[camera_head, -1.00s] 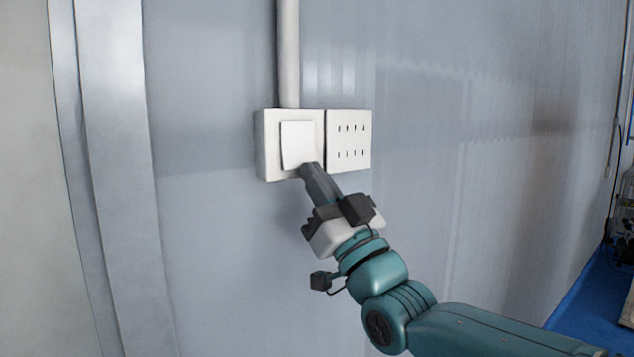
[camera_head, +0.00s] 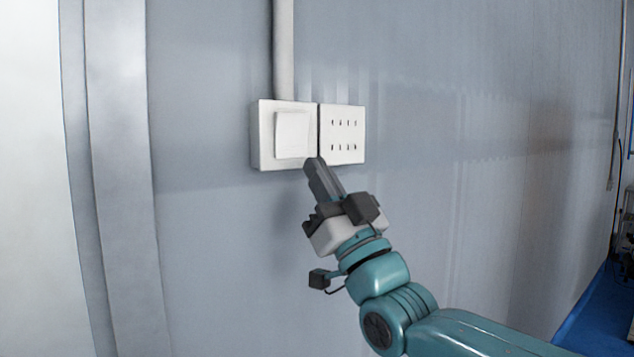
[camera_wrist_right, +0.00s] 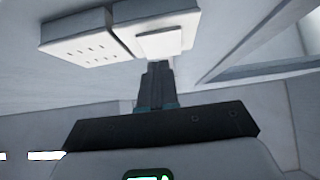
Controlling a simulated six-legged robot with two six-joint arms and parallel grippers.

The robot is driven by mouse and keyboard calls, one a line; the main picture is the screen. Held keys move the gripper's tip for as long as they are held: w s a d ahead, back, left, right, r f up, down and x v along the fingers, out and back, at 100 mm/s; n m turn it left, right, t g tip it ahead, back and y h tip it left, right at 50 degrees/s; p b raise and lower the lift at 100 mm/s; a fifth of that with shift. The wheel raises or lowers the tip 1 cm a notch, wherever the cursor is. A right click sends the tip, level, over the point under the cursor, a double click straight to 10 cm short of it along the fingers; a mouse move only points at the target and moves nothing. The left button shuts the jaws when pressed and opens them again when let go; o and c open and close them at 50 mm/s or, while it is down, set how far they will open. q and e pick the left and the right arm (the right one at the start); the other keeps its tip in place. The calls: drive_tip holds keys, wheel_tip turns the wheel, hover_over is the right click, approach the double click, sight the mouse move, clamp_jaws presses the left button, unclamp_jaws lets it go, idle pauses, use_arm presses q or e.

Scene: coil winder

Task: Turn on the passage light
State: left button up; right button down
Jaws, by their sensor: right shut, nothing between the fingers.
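A white light switch (camera_head: 292,135) with one large square rocker sits on the grey wall. It also shows in the right wrist view (camera_wrist_right: 165,42), just beyond the fingertips. My right gripper (camera_head: 314,163) is shut and empty, its tips in front of the lower right edge of the switch plate, just below the rocker. In the right wrist view the dark fingers (camera_wrist_right: 158,68) point at the rocker's lower edge. I cannot tell whether they touch it. My left gripper is not in view.
A white socket plate (camera_head: 342,134) with several slots adjoins the switch on the right. A pale conduit (camera_head: 284,50) runs up from the switch. A metal frame (camera_head: 122,180) stands at left, beside a bright white area (camera_head: 30,180). The wall at right is bare.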

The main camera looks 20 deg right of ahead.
drive_tip(key=b+v, duration=0.4)
drive_tip(key=v, duration=0.6)
drive_tip(key=shift+w+f, duration=0.35)
drive_tip(key=shift+f, duration=0.05)
drive_tip(key=shift+s+r, duration=0.1)
